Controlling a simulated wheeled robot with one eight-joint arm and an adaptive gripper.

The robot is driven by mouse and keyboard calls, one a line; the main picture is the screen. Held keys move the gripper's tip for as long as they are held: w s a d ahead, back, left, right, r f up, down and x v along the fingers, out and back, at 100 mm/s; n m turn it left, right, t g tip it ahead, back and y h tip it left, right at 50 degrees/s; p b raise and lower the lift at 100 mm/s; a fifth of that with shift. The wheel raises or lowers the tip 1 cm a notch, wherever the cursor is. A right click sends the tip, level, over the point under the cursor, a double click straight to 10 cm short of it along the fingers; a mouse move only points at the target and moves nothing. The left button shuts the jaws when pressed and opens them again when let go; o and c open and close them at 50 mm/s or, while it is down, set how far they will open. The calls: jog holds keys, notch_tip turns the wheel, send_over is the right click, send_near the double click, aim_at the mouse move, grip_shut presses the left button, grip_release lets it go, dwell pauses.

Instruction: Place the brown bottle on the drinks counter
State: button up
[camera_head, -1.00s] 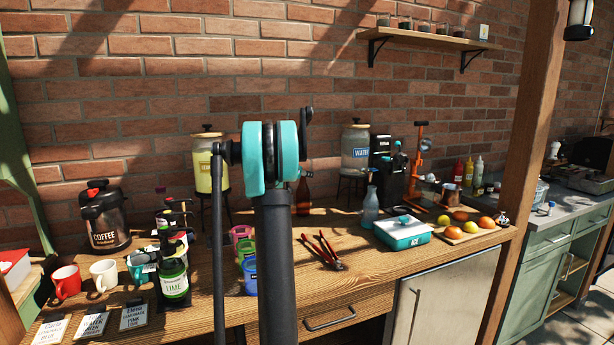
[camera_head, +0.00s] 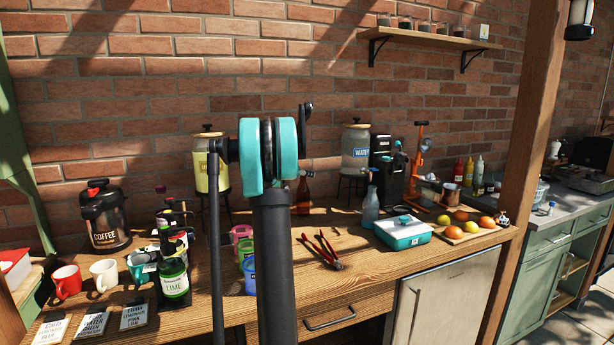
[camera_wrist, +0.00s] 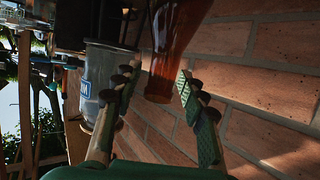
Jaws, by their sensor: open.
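The brown bottle (camera_head: 303,196) stands upright at the back of the wooden counter (camera_head: 370,262), near the brick wall, just right of my arm. In the wrist view the brown bottle (camera_wrist: 176,50) shows its base end, lying between and beyond the fingertips of my gripper (camera_wrist: 157,100). The fingers are spread apart and I see no grip on the bottle. In the head view my arm hides most of the gripper.
A water dispenser (camera_head: 355,146) stands right of the bottle; it also shows in the wrist view (camera_wrist: 98,75). A yellow dispenser (camera_head: 209,165) is to the left. Red pliers (camera_head: 322,250), a blue-grey bottle (camera_head: 370,205) and a teal box (camera_head: 403,233) are in front.

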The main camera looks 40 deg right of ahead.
jog(key=shift+v, duration=2.8)
jog(key=shift+s, duration=0.1)
